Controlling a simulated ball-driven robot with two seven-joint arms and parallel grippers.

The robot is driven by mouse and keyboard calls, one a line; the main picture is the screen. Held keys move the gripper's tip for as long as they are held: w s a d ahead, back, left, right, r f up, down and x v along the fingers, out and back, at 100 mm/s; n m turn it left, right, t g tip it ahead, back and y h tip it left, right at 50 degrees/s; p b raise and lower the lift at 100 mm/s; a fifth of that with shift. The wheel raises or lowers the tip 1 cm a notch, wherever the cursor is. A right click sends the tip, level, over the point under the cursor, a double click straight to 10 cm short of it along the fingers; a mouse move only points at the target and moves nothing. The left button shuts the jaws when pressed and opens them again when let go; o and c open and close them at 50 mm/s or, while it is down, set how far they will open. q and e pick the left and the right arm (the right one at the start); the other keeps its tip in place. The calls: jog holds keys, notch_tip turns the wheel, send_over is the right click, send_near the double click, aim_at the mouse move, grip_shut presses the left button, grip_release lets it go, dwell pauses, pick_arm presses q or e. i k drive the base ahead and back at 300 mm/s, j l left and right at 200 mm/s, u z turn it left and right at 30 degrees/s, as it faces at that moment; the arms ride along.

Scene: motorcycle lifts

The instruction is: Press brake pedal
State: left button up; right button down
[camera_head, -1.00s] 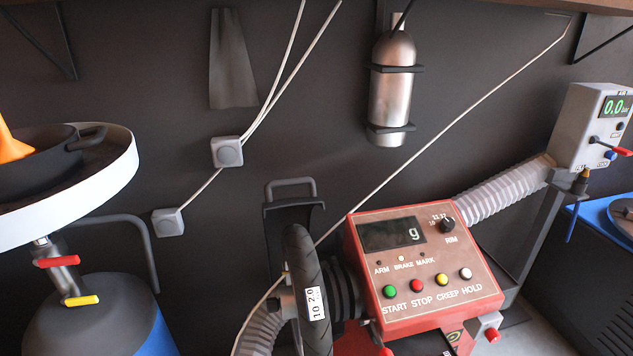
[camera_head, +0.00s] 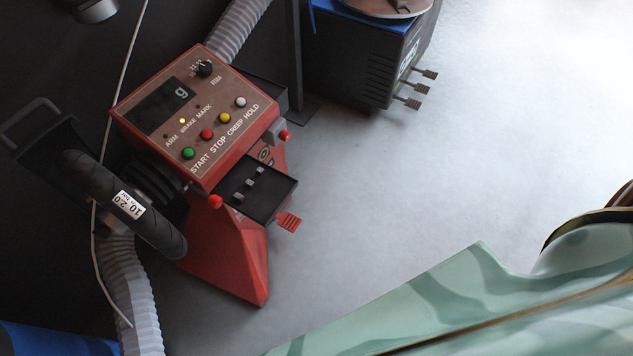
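The red wheel balancer (camera_head: 235,245) stands on the floor at left of centre. A small red ribbed pedal (camera_head: 289,222) sticks out low on its right side, just beyond a black tray (camera_head: 262,197). The pedal is in plain view and nothing touches it. The control panel (camera_head: 160,105) has green, red, yellow and white buttons and a dark display showing "g". Neither of my grippers is in view.
A tyre (camera_head: 85,175) is mounted at the balancer's left, near a ribbed grey hose (camera_head: 140,305). A black and blue machine (camera_head: 355,60) with grey pedals (camera_head: 421,88) stands at the back. A pale green patterned body (camera_head: 450,300) fills the lower right. Grey floor (camera_head: 500,130) between is clear.

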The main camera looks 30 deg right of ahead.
aim_at(287, 222)
jog(key=z, duration=0.45)
jog(key=i+l, duration=0.35)
jog(key=l, duration=0.2)
jog(key=i+l, duration=0.35)
jog(key=l, duration=0.15)
jog(key=i+l, duration=0.35)
jog(key=l, duration=0.2)
jog(key=k+z, duration=0.05)
